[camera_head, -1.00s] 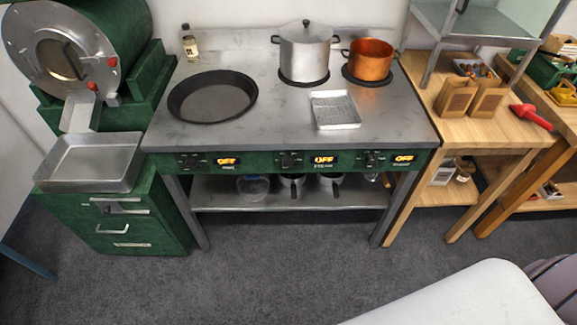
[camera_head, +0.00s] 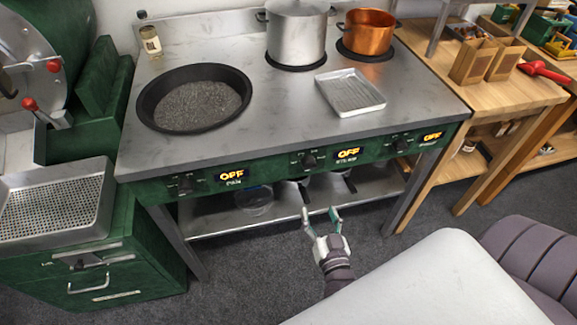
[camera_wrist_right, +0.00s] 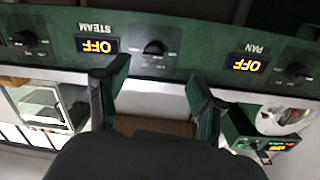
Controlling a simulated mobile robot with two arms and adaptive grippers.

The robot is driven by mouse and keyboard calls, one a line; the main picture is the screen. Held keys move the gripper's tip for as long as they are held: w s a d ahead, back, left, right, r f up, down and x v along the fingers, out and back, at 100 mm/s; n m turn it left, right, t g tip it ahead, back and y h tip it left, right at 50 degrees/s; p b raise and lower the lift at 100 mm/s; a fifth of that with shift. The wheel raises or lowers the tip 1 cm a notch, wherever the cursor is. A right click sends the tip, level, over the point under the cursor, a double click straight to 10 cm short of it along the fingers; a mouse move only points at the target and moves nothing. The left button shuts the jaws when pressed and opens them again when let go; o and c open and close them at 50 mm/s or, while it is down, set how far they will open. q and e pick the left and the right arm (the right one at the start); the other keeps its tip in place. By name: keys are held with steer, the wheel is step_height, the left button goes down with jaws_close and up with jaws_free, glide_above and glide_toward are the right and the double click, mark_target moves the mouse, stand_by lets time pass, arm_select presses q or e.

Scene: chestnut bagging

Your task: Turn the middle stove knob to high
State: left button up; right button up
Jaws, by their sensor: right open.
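The middle stove knob (camera_head: 309,160) is a small black knob on the green front panel (camera_head: 270,172). It is left of a lit display (camera_head: 347,153) reading OFF above the label STEAM. My right gripper (camera_head: 320,213) is open and empty, in front of the stove and below the panel. In the right wrist view the panel is upside down. There the middle knob (camera_wrist_right: 155,48) lies beyond the open fingers (camera_wrist_right: 152,85), roughly in line with the gap between them and apart from them. My left gripper is not in view.
Other knobs sit left (camera_head: 185,184) and right (camera_head: 401,145) on the panel, beside OFF displays. A dark pan (camera_head: 150,98), a metal tray (camera_head: 362,92), a steel pot (camera_head: 296,38) and a copper pot (camera_head: 368,35) stand on top. A shelf (camera_head: 285,208) lies beneath.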

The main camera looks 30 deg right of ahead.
mark_target(310, 169)
steer(key=shift+m+h, duration=0.3)
steer(key=shift+h, duration=0.1)
steer(key=x, duration=0.4)
steer(key=r+x, duration=0.1)
steer(key=x, duration=0.3)
steer(key=r+x, duration=0.1)
steer(key=x, duration=0.3)
steer(key=shift+w+d+r+p, duration=0.1)
steer(key=shift+w+d+p, duration=0.25)
steer(key=shift+w+d, duration=0.2)
steer(key=shift+w, duration=0.45)
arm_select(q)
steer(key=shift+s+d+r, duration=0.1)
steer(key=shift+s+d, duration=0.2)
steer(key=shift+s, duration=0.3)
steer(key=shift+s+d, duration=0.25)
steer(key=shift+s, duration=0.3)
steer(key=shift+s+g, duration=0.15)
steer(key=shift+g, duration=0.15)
arm_select(e)
steer(key=shift+c, duration=0.5)
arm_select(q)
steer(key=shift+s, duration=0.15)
arm_select(e)
steer(key=c, duration=1)
